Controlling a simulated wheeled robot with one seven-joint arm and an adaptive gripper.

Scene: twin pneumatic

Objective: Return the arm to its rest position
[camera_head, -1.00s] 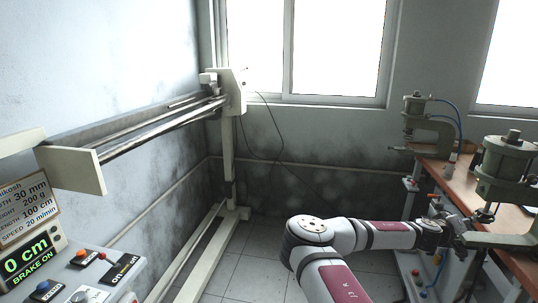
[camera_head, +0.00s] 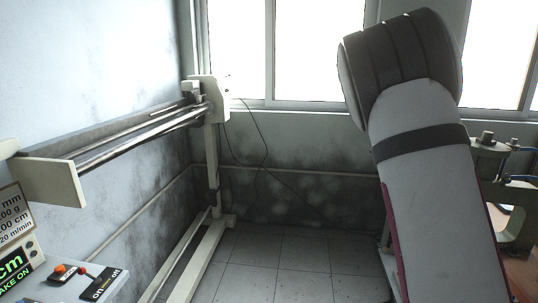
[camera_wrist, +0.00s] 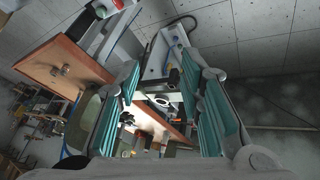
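My gripper (camera_wrist: 162,85) shows in the wrist view with its two teal-padded fingers spread apart. It is open, and I see nothing held between the pads. The wrist view is steeply tilted, with the workbench and its equipment beyond the fingers. In the head view my arm (camera_head: 425,170) stands raised on the right side, large and close to the camera. The gripper itself is out of the head view.
A wooden workbench (camera_wrist: 62,62) shows in the wrist view. In the head view, a green-grey press (camera_head: 518,195) is partly hidden behind my arm. A rail frame (camera_head: 58,180) and a control panel (camera_head: 92,285) stand left. The tiled floor (camera_head: 285,255) between is clear.

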